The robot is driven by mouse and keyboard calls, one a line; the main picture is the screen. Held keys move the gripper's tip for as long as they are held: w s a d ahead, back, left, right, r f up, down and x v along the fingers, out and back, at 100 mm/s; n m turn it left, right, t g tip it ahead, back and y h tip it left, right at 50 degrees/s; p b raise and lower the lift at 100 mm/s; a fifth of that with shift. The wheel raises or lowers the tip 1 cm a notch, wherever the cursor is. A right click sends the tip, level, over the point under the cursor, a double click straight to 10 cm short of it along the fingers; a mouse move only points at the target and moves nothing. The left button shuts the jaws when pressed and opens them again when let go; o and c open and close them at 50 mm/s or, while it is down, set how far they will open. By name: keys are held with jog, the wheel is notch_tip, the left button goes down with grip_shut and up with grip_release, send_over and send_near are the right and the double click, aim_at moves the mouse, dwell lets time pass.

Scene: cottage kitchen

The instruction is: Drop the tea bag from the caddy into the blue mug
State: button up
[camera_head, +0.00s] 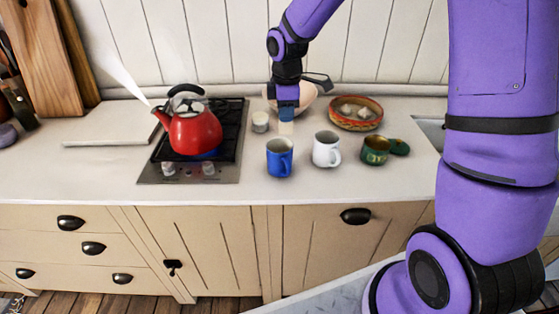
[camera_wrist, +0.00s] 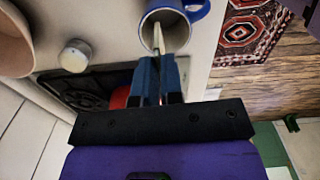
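My gripper (camera_head: 286,112) is shut on a pale tea bag (camera_head: 286,128), which hangs below the blue fingertips. In the head view the bag is just above the mug's rim. In the wrist view the bag (camera_wrist: 157,38) appears edge-on, overlapping the mug's near rim; whether it is fully over the opening is unclear.
A white mug (camera_head: 325,152) stands close right of the blue mug. A small pale jar (camera_head: 260,122), a bowl (camera_head: 303,101) and a patterned dish (camera_head: 356,121) stand behind. A red kettle (camera_head: 195,132) steams on the stove (camera_head: 226,160) at left. The counter's front strip is clear.

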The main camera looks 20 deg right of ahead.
jog(key=o, duration=0.6)
jog(key=shift+o, duration=0.2)
notch_tip(320, 180, up, 11)
jog(key=shift+f, duration=0.15)
dwell(0.5)
